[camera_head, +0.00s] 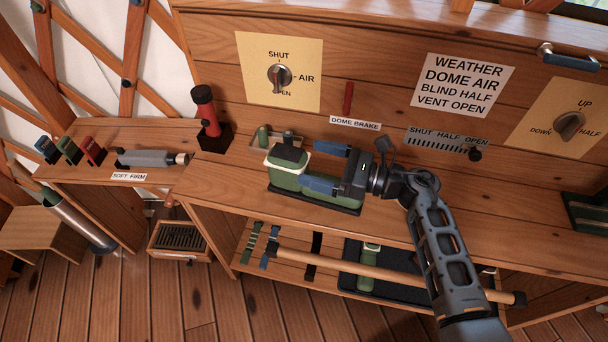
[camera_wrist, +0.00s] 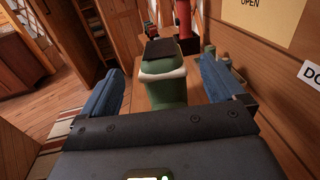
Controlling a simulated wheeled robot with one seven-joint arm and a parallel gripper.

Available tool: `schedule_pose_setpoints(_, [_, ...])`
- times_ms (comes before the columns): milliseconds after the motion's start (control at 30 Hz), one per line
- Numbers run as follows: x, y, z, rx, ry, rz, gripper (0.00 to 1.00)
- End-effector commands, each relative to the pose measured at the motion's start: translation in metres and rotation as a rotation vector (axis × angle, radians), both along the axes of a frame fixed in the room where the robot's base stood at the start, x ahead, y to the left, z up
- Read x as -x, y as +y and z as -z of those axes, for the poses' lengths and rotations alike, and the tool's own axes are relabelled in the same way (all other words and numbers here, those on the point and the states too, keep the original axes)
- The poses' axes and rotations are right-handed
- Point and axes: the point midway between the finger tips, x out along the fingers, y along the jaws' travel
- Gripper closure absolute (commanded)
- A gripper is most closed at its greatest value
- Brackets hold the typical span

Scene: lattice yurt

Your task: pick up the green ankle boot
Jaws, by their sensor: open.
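The green ankle boot (camera_head: 284,180) stands on the wooden counter, with a pale band near its top and a dark block-like shape above. My gripper (camera_head: 308,166) is open, its two blue fingers reaching in from the right at the boot's height. In the wrist view the boot (camera_wrist: 165,90) shows between the two fingers (camera_wrist: 160,70), with a visible gap on each side. The head view shows one finger behind and one in front of the boot; the front finger hides part of it. I cannot tell how deep the fingers reach around it.
A red and black device (camera_head: 206,115) stands behind left of the boot. A small tray with a green item (camera_head: 263,136) lies close behind it. The panel wall with knobs and a slider (camera_head: 474,154) rises behind. A long wooden pole (camera_head: 380,272) lies below the counter.

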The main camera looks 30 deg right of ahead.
Motion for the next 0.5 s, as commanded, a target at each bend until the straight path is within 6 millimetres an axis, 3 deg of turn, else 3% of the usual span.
schedule_pose_setpoints(300, [-0.031, 0.029, -0.003, 0.001, -0.001, -0.002, 0.04])
schedule_pose_setpoints(500, [-0.037, 0.034, -0.001, -0.001, 0.001, 0.000, 0.04])
